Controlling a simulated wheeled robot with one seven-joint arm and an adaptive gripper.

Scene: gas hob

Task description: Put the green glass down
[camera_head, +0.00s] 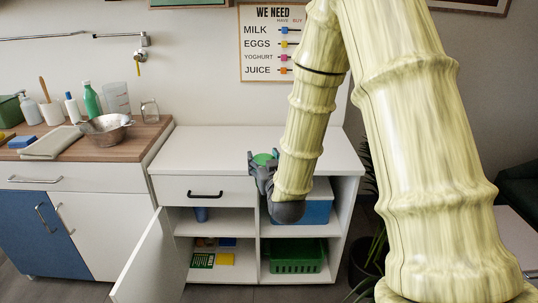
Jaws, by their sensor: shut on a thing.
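My gripper (254,172), dark grey at the end of my pale arm, is in front of the white cabinet near its top front edge. It is shut on the green glass (263,159), whose green top shows between the fingers. The rest of the glass is hidden by the gripper. I cannot tell whether the glass touches the cabinet top (215,150).
The cabinet top is bare to the left and right of my gripper. Below, an open door (155,262) swings outward; shelves hold a blue box (316,211) and a green basket (296,262). A wooden counter (140,140) with a metal bowl (105,131) and bottles stands left.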

